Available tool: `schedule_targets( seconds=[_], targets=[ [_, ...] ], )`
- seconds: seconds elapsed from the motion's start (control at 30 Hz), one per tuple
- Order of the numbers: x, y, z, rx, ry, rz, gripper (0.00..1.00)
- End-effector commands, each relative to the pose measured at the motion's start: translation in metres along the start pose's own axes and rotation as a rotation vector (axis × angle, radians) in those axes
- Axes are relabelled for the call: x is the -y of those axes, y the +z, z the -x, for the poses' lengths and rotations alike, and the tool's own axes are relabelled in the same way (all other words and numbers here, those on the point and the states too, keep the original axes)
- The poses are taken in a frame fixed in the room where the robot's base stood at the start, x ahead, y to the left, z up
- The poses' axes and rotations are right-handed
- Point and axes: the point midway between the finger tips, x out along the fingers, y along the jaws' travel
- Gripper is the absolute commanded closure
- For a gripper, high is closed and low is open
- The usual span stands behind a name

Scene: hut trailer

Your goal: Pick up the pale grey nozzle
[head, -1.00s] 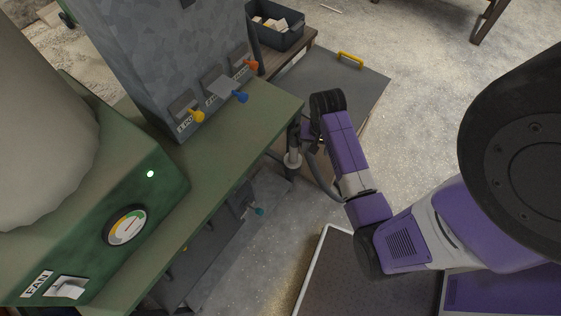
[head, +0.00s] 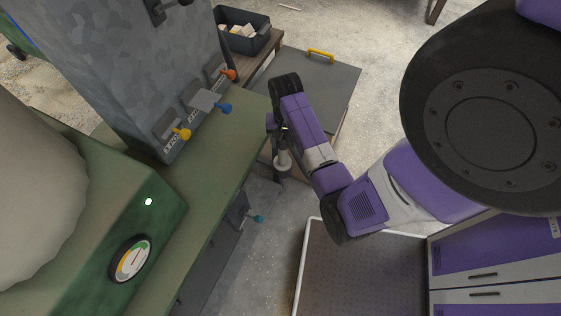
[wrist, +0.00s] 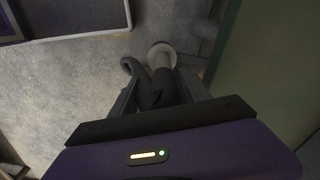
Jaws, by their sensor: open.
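The pale grey nozzle (head: 283,162) hangs beside the right edge of the green bench (head: 226,142) in the head view. Its pale round end (wrist: 161,50) shows in the wrist view just beyond my fingertips, with a darker body running back between the fingers. My gripper (wrist: 158,80) is open, with one finger on each side of this body. I cannot tell whether either finger touches it. In the head view my arm largely hides the gripper at the bench's edge.
The bench carries a grey cabinet with yellow, blue and orange levers (head: 223,108). A low table with a dark bin (head: 243,40) and a yellow-handled panel (head: 312,85) stand behind.

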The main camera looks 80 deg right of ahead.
Motion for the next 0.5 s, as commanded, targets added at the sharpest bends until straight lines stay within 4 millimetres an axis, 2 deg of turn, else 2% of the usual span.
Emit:
schedule_targets(
  seconds=[0.33, 0.5],
  targets=[
    [0.004, 0.002, -0.044, 0.002, 0.001, 0.000, 0.45],
    [0.005, 0.002, -0.056, 0.000, 0.000, 0.000, 0.45]
  ],
)
